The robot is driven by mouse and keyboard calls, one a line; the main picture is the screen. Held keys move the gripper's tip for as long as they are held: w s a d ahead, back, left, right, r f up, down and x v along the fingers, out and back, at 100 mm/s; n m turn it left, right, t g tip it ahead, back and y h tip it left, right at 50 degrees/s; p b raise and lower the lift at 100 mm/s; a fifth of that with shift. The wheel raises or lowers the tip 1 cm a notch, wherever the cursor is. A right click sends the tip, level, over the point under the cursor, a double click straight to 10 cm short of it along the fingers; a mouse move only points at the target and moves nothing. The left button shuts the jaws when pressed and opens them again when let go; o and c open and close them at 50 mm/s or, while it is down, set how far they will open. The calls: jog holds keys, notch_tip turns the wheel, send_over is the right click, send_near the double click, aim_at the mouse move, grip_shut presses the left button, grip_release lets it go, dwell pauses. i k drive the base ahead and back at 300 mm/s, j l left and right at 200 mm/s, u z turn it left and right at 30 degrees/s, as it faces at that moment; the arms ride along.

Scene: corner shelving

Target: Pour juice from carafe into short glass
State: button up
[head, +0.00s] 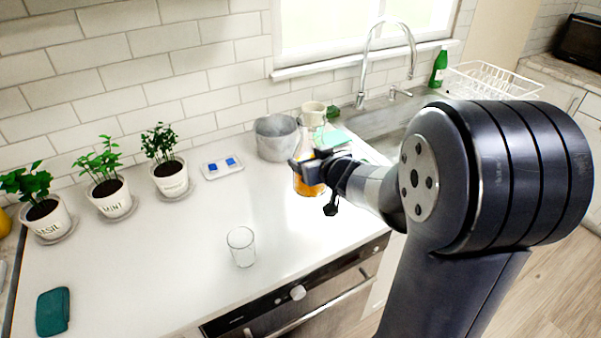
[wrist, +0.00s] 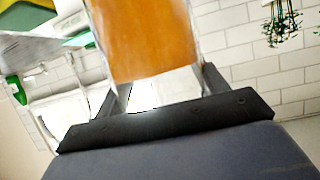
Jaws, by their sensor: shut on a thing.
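The carafe (head: 308,184) holds orange juice and stands upright or nearly so over the counter, left of the sink. It also fills the top middle of the wrist view (wrist: 148,40). My gripper (head: 311,163) is shut on the carafe, with one finger on each side of it. I cannot tell whether the carafe's base touches the counter. The short glass (head: 241,247) is clear, looks empty and stands upright near the front of the counter, to the left of and nearer than the carafe.
Potted herbs (head: 107,187) line the wall at left. A teal item (head: 52,311) lies front left. The counter between herbs and glass is clear.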

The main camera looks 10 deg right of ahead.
aim_at(240, 242)
jog(key=k+l, duration=0.2)
jog(key=k, duration=0.3)
jog(key=k+l, duration=0.15)
jog(key=k, duration=0.3)
